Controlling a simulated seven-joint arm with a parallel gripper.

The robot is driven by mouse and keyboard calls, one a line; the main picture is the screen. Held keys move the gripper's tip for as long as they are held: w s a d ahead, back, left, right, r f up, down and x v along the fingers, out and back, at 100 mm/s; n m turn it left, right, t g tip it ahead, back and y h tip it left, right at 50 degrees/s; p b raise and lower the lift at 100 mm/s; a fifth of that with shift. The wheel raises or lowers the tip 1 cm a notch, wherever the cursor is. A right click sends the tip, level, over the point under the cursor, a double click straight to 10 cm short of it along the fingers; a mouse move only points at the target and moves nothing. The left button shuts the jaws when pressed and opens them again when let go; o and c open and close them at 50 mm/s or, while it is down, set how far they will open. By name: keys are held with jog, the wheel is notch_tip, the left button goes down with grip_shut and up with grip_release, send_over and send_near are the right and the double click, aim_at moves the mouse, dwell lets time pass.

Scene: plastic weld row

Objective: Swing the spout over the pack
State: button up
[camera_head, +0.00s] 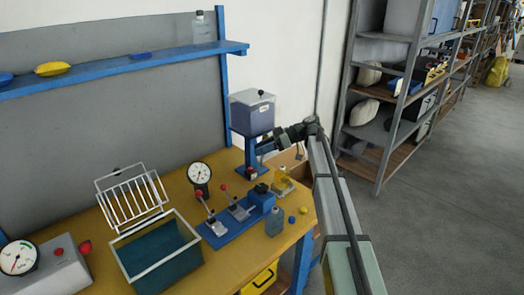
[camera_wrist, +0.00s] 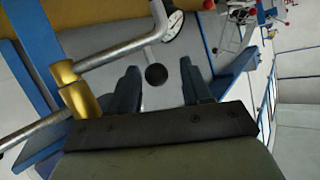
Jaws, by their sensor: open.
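My gripper (camera_head: 287,139) is beside the blue stand below the clear hopper, at the back right of the bench. In the wrist view its two fingers (camera_wrist: 160,84) are apart. A black ball knob (camera_wrist: 156,75) shows between them, with visible gaps on both sides. A bent silver pipe (camera_wrist: 122,48), which looks like the spout, runs from a brass joint (camera_wrist: 76,90) left of the fingers.
The hopper (camera_head: 252,112) stands on a blue post. A blue fixture with levers (camera_head: 238,222), a dial gauge (camera_head: 199,173), a teal tank (camera_head: 157,256) and a small bottle (camera_head: 274,222) occupy the bench. A metal rack (camera_head: 385,120) stands at the right.

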notch_tip(320, 180, up, 9)
jog(key=shift+r, duration=0.1)
dwell(0.3)
